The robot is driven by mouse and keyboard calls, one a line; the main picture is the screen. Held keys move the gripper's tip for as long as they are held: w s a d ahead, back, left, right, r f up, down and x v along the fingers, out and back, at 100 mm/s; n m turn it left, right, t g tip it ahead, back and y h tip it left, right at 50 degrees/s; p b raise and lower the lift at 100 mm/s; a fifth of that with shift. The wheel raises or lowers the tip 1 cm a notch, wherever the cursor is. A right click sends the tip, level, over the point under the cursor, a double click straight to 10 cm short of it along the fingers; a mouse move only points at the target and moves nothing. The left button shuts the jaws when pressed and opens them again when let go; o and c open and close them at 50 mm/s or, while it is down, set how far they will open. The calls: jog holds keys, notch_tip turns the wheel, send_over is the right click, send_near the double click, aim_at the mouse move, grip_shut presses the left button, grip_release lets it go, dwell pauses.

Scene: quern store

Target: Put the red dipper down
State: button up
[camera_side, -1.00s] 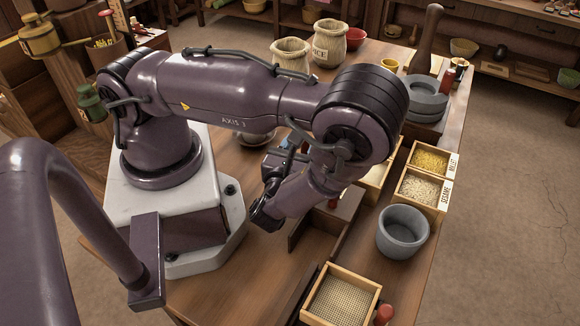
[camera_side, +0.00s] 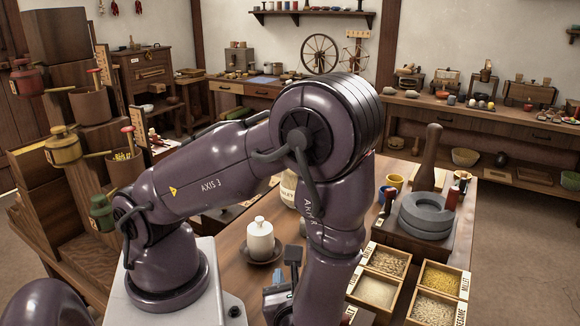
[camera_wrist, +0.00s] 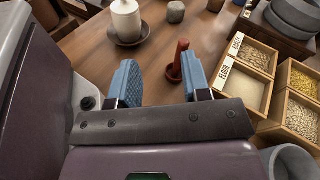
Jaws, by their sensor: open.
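The red dipper (camera_wrist: 178,61) is in the wrist view, with its handle up and its red bowl end low on the wooden table. It shows in the gap between the fingers, a little beyond their tips. My gripper (camera_wrist: 163,82) is open, its two blue-padded fingers wide apart with nothing held between them. I cannot tell whether a finger touches the dipper. In the side view my gripper (camera_side: 281,296) is at the lower edge, partly hidden by my arm and cut off by the frame. The dipper cannot be made out there.
A white lidded jar (camera_side: 260,240) stands on a dark saucer (camera_side: 279,254). Wooden boxes of flour (camera_wrist: 240,87) and grains (camera_side: 437,308) are to the right. Grey millstones (camera_side: 427,215) sit on a block behind them. A grey mortar (camera_wrist: 291,162) is at the lower right of the wrist view.

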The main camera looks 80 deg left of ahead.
notch_tip(320, 180, up, 23)
jog(key=a+n+t+h, duration=0.1)
jog(key=n+t+h, duration=0.1)
jog(key=n+h, duration=1.3)
jog(key=n, duration=0.2)
jog(key=shift+s+a+f+n+h, duration=0.15)
jog(key=shift+s+a+n+h, duration=0.15)
jog(key=shift+n, duration=0.1)
